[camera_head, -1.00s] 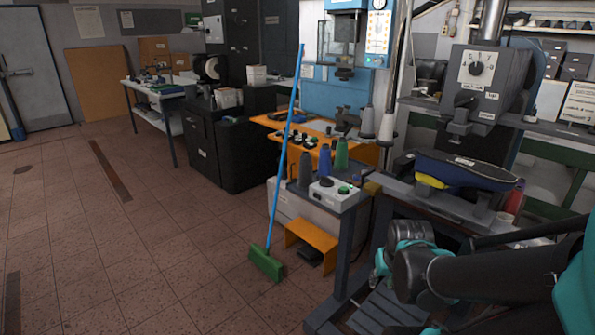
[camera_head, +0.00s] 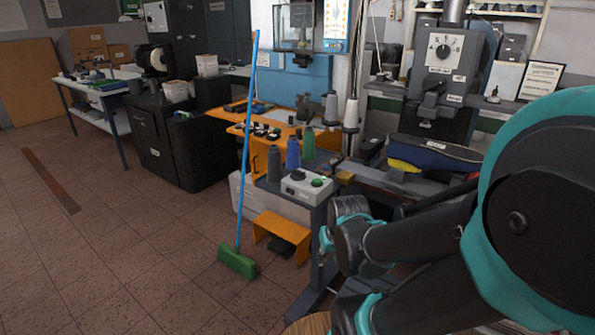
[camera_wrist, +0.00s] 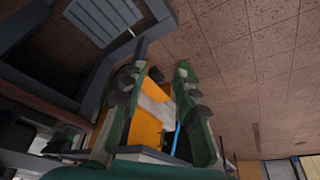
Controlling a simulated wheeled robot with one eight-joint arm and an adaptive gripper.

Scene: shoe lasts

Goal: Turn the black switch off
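A light grey control box (camera_head: 307,187) stands at the front end of the workbench in the head view. It bears a black knob (camera_head: 297,174) and a green knob (camera_head: 317,182). A grey machine behind it has a round black dial (camera_head: 443,50) on a pale panel. I cannot tell the setting of either black control. My gripper (camera_wrist: 160,68) shows in the wrist view with its two green fingers apart and nothing between them. It is not visible in the head view, where my arm is to the right of the box and apart from it.
Thread cones, including a blue one (camera_head: 293,152) and a green one (camera_head: 308,143), stand just behind the box. A broom (camera_head: 245,150) leans to its left. An orange step (camera_head: 281,237) stands below. Open tiled floor (camera_head: 130,240) lies at the left.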

